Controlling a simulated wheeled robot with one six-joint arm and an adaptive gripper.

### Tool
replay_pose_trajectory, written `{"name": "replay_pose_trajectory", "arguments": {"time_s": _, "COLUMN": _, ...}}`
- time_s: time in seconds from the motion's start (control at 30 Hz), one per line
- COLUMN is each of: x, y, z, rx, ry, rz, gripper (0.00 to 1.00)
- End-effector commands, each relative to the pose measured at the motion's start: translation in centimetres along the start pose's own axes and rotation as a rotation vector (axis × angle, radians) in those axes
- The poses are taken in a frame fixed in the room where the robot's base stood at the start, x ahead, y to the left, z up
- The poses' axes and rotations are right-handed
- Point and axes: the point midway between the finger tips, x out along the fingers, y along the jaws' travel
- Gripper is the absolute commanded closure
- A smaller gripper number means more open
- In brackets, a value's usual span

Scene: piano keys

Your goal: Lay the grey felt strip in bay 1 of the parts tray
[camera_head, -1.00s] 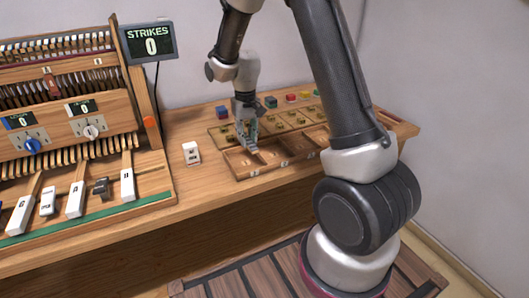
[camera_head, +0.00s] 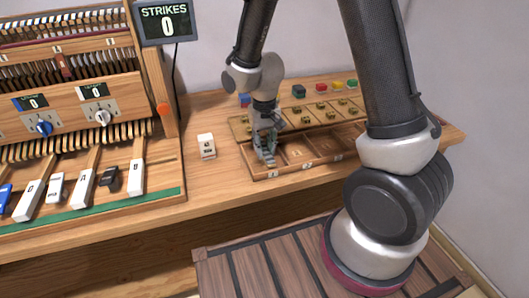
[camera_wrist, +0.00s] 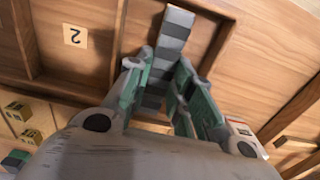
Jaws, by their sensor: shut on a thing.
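My gripper (camera_head: 266,143) is over the leftmost front bay of the parts tray (camera_head: 248,176), pointing down. In the wrist view its fingers (camera_wrist: 160,72) are closed around a grey banded felt strip (camera_wrist: 174,32). The strip lies lengthwise between the fingers and sticks out past the tips, over the bay and towards the tray's front edge. It also shows as a small grey piece below the fingers in the head view (camera_head: 267,160). The bay beside it carries label 2 (camera_wrist: 75,36). I cannot tell whether the strip touches the bay floor.
A white block (camera_head: 207,146) stands on the bench left of the tray. Behind the front bays, a row of compartments (camera_head: 325,112) holds small brass-coloured parts. Coloured blocks (camera_head: 321,87) stand at the back. The piano key rig (camera_head: 90,150) with a strikes display (camera_head: 165,22) fills the left.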

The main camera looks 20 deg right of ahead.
Motion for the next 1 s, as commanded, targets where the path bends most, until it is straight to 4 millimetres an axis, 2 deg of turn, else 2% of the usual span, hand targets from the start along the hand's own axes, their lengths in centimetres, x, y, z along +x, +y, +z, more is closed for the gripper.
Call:
{"name": "replay_pose_trajectory", "arguments": {"time_s": 0.03, "x": 0.9, "y": 0.0, "z": 0.1, "rx": 0.0, "ry": -0.005, "rz": 0.002, "gripper": 0.88}}
{"name": "replay_pose_trajectory", "arguments": {"time_s": 0.13, "x": 2.1, "y": 0.0, "z": 0.0, "rx": 0.0, "ry": -0.002, "rz": 0.001, "gripper": 0.88}}
{"name": "replay_pose_trajectory", "arguments": {"time_s": 0.53, "x": 2.7, "y": 0.0, "z": 0.0, "rx": 0.0, "ry": -0.001, "rz": 0.0, "gripper": 0.88}}
{"name": "replay_pose_trajectory", "arguments": {"time_s": 0.57, "x": 2.6, "y": 0.0, "z": 0.0, "rx": 0.0, "ry": 0.0, "rz": 0.0, "gripper": 0.72}}
{"name": "replay_pose_trajectory", "arguments": {"time_s": 0.63, "x": 2.6, "y": 0.0, "z": 0.0, "rx": 0.0, "ry": 0.0, "rz": 0.0, "gripper": 0.59}}
{"name": "replay_pose_trajectory", "arguments": {"time_s": 0.67, "x": 2.6, "y": 0.0, "z": 0.0, "rx": 0.0, "ry": 0.0, "rz": 0.0, "gripper": 0.56}}
{"name": "replay_pose_trajectory", "arguments": {"time_s": 1.0, "x": 2.3, "y": 0.0, "z": -0.1, "rx": 0.0, "ry": 0.001, "rz": 0.0, "gripper": 0.56}}
